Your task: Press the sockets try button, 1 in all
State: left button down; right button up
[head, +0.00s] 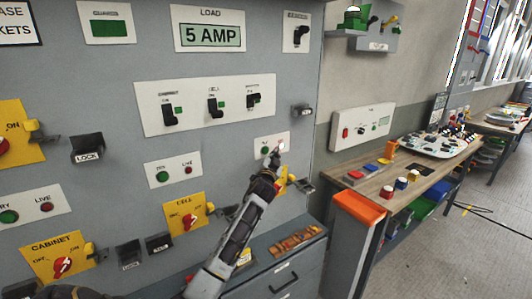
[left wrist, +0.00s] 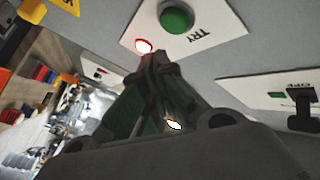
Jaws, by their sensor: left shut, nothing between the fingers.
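A small white plate (head: 258,141) on the grey panel carries a green button (head: 265,150) and a lit lamp. In the left wrist view the plate reads TRY beside its large green button (left wrist: 177,16), and the lamp (left wrist: 145,46) glows white with a red rim. I cannot read a sockets label on it. My left gripper (head: 276,162) is shut and empty, its tips just below the plate's right part. In the left wrist view the fingertips (left wrist: 156,58) are close to the lamp and below the button. I cannot tell whether they touch the plate. My right gripper is not in view.
Another plate with a green button and dark LIVE lamp (head: 172,170) is left of my arm. Yellow rotary switches (head: 190,216) and LOCK hasps (head: 87,148) stick out of the panel. A wooden bench (head: 410,175) with coloured blocks stands right. Open floor lies beyond.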

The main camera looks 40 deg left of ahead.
pick_arm(q)
jog(key=d, duration=0.1)
jog(key=s+d, duration=0.1)
jog(key=shift+d, duration=0.4)
jog(key=shift+f, duration=0.1)
dwell(0.7)
